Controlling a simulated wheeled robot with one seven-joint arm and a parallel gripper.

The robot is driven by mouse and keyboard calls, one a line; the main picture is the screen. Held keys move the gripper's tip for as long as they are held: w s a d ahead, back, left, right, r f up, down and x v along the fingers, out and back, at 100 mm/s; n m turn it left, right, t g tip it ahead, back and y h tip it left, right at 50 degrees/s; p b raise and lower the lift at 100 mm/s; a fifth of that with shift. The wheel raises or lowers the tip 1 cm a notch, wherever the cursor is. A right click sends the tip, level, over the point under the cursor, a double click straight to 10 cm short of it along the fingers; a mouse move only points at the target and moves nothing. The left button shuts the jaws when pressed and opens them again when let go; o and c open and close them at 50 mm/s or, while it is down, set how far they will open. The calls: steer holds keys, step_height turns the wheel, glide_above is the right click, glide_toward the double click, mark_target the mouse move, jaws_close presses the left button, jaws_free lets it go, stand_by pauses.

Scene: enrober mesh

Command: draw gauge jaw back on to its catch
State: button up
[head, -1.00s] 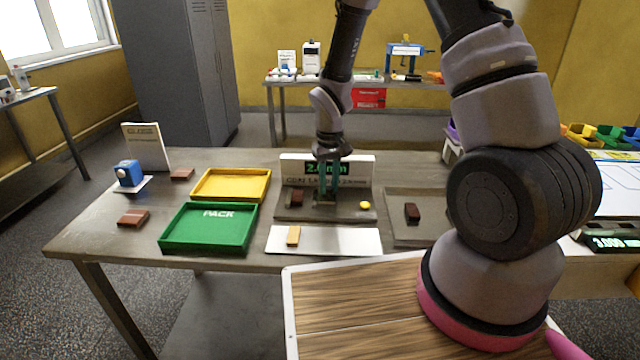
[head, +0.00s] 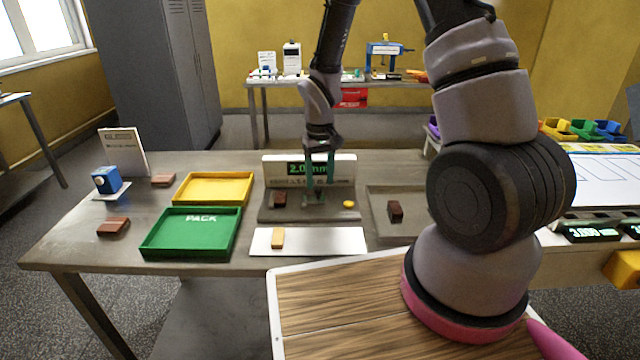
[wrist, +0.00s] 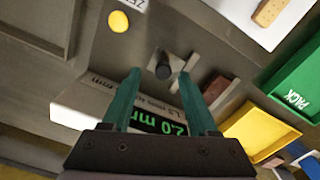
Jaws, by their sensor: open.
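The gauge (head: 268,216) is a dark grey plate on the table with a back panel whose display (head: 308,168) reads 2.0 mm. In the wrist view, a short black knob (wrist: 163,70) stands on the plate beside a pale metal piece (wrist: 187,66), probably the jaw. A dark brown block (head: 280,199) sits left of them on the plate, and it also shows in the wrist view (wrist: 215,88). My gripper (head: 319,186) points down over the gauge with its teal fingers apart and empty. The knob appears between the fingertips in the wrist view; contact cannot be told. I cannot make out the catch.
A yellow button (head: 349,204) is at the plate's right. A white mat (head: 340,241) with a tan bar (head: 278,238) lies in front. Green PACK tray (head: 160,245) and yellow tray (head: 190,201) stand left.

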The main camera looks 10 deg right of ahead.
step_height(320, 180, up, 9)
steer(key=shift+f, duration=0.1)
stand_by(0.3)
step_height(320, 180, up, 16)
steer(key=m+t+y, duration=0.1)
steer(key=m+t, duration=0.2)
glide_above(320, 188)
steer(key=s+d, duration=0.5)
steer(key=d, duration=0.1)
steer(key=s+d+r+m+t+y, duration=0.1)
steer(key=s+d+r+m+t, duration=0.1)
steer(key=s+r, duration=0.8)
steer(key=s+m+t, duration=0.1)
steer(key=s+t, duration=0.1)
steer(key=shift+s+d+r, duration=0.35)
steer(key=shift+s+d, duration=0.05)
